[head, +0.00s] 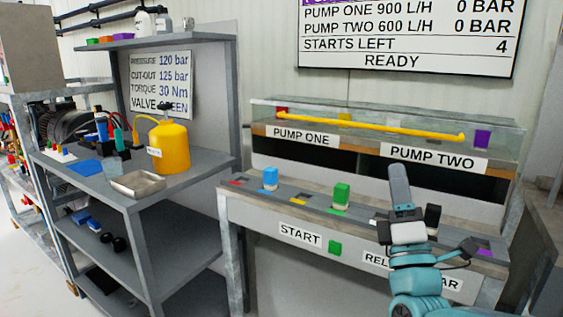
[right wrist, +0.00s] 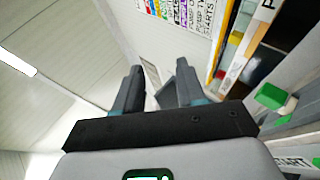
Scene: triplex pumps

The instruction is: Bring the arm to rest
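My right arm (head: 418,281) comes in at the lower right of the head view, in front of the pump bench. Its gripper (head: 408,203) is raised before the bench's right half and hides part of the front edge and the label there. In the right wrist view the two fingers (right wrist: 157,88) stand apart with nothing between them. The gripper is open and empty. My left arm and gripper are not in view.
The pump bench (head: 235,207) carries a blue block (head: 270,178), a green block (head: 341,194) and a green button (head: 335,247) by the START label. A yellow bar (head: 370,125) lies in the clear cover behind. Shelves with a yellow bottle (head: 170,147) stand left.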

